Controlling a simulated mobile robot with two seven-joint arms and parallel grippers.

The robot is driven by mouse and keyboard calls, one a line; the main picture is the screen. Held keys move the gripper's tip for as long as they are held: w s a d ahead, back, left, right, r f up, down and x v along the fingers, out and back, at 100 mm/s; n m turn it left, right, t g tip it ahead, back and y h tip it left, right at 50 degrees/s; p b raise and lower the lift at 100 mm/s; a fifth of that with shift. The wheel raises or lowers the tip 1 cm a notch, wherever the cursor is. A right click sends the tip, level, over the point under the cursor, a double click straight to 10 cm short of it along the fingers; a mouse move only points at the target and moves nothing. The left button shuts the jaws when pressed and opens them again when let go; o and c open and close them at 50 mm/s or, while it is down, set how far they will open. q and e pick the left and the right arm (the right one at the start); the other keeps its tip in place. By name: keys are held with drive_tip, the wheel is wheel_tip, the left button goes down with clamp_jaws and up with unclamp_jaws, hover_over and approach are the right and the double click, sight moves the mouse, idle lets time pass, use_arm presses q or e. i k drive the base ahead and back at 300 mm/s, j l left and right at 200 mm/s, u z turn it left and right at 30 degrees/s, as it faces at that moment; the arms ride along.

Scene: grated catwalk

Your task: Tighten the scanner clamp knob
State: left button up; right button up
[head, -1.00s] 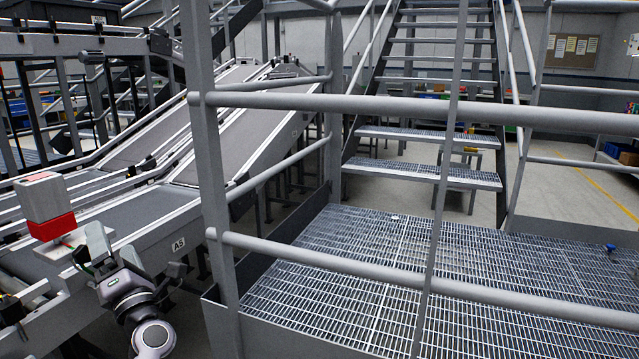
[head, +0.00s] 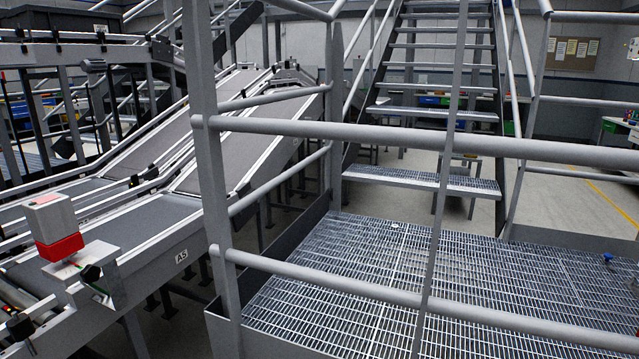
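The scanner (head: 50,222) is a grey box with a red lower part, at the left of the head view. It stands on a bracket beside the conveyor. A black knob (head: 91,273) shows on the bracket just below and right of the scanner; I take it for the clamp knob. Its tightness cannot be told. Neither of my grippers is in the head view.
Conveyor belts (head: 160,222) with side rails run behind the scanner. A grey railing (head: 400,140) crosses the view. The grated catwalk (head: 400,265) on the right holds a small blue object (head: 607,258) near its right edge. Stairs (head: 430,90) rise behind.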

sight(91, 274)
drive_tip(key=u, duration=1.3)
